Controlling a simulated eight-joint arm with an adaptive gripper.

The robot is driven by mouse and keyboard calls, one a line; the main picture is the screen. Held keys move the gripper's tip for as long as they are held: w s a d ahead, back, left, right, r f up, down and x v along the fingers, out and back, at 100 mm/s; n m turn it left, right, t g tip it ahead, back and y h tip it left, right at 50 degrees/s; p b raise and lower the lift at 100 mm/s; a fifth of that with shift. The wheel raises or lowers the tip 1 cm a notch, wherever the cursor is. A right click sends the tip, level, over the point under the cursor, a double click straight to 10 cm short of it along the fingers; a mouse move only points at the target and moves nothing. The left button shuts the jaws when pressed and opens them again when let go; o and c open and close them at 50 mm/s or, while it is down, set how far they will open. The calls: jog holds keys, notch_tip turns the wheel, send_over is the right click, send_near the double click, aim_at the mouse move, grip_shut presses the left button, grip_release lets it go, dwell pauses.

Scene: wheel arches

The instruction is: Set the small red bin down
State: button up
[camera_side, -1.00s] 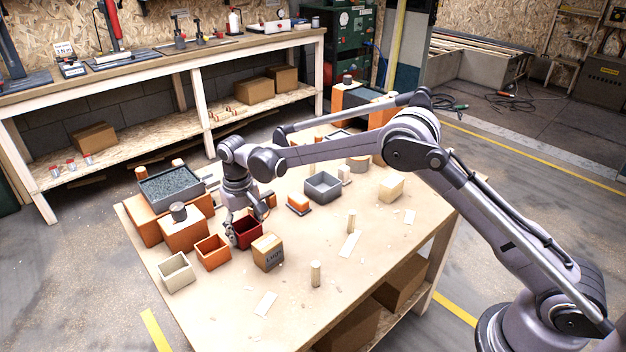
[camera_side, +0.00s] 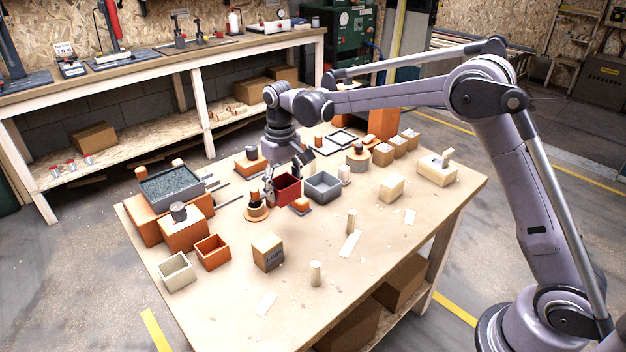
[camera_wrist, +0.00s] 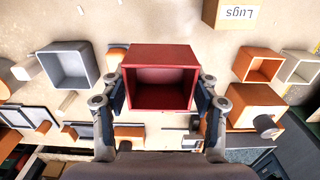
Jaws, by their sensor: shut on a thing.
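The small red bin (camera_side: 287,189) is an open-topped dark red box. My gripper (camera_side: 283,182) is shut on it, and the bin appears raised above the table, just left of the grey bin (camera_side: 322,186). In the wrist view the red bin (camera_wrist: 160,82) sits between the two fingers of my gripper (camera_wrist: 160,97), one on each side, with its open top facing the camera and its inside empty. The bin's underside is hidden, so its exact height above the table cannot be told.
An orange bin (camera_side: 213,252) and a cream bin (camera_side: 177,272) stand at the front left. The "Lugs" box (camera_side: 268,252) is in front of my gripper. An orange round piece (camera_side: 257,209) stands close left of the red bin. The table's front middle (camera_side: 250,300) is mostly clear.

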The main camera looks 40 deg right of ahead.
jog(key=s+a, duration=0.9)
jog(key=a, duration=0.5)
send_over(219, 312)
jog(key=f, duration=0.6)
jog(key=shift+d+f, duration=0.15)
jog(key=shift+d, duration=0.15)
jog(key=shift+a+f, duration=0.25)
jog(key=shift+a, duration=0.05)
jog(key=shift+f, duration=1.95)
jog(key=o, duration=0.9)
jog(key=shift+f, duration=0.15)
jog(key=shift+o, duration=0.2)
